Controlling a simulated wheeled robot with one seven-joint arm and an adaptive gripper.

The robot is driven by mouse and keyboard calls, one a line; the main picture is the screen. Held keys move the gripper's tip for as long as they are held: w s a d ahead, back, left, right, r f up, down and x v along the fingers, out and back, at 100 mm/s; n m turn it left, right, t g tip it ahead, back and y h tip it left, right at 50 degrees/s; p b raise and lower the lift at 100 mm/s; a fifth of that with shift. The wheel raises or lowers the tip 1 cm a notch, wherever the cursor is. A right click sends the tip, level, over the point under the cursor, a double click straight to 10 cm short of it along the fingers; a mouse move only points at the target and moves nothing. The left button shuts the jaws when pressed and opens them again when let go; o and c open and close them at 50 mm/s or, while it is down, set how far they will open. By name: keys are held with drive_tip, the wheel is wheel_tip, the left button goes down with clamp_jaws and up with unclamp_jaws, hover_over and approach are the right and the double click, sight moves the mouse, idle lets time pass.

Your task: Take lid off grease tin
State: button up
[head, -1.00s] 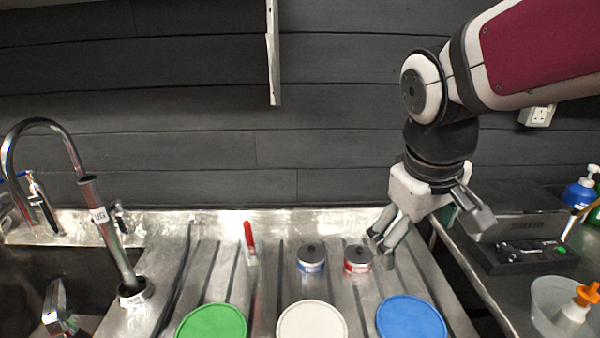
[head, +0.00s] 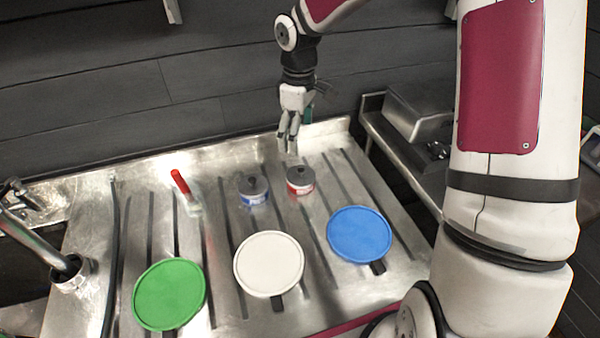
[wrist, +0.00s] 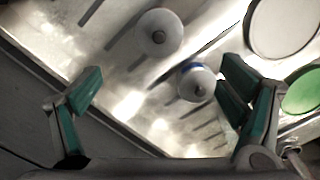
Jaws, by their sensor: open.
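Two short tins with grey knobbed lids stand on the ribbed steel drainer: a blue-banded tin (head: 253,190) and, to its right, a red-banded tin (head: 300,180). I cannot read which is the grease tin. Both lids are on. In the wrist view the blue-banded tin (wrist: 197,84) is near the right finger, and the other tin (wrist: 158,34) is farther up, its band hidden. My gripper (head: 287,150) hangs fingers down, just behind the red-banded tin in the head view. In the wrist view my gripper (wrist: 160,78) has its green-padded fingers wide apart, with nothing held.
Green (head: 170,294), white (head: 269,264) and blue (head: 360,234) round discs lie along the front of the drainer. A red-handled brush (head: 186,191) lies left of the tins. A dark plank wall (head: 120,90) stands behind, and a tap (head: 40,245) at left.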

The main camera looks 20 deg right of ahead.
hover_over(302, 170)
drive_tip(key=f, duration=0.7)
drive_tip(key=shift+w+a, duration=0.15)
drive_tip(key=shift+a, duration=0.25)
drive_tip(key=shift+d+f+p, duration=0.15)
drive_tip(key=shift+f+p, duration=0.1)
drive_tip(key=shift+f, duration=1.15)
drive_tip(key=shift+d+f+p, duration=0.15)
drive_tip(key=shift+f+p, duration=0.05)
drive_tip(key=shift+f, duration=1.15)
drive_tip(key=c, duration=2.1)
clamp_jaws()
drive_tip(key=shift+d+f, duration=0.1)
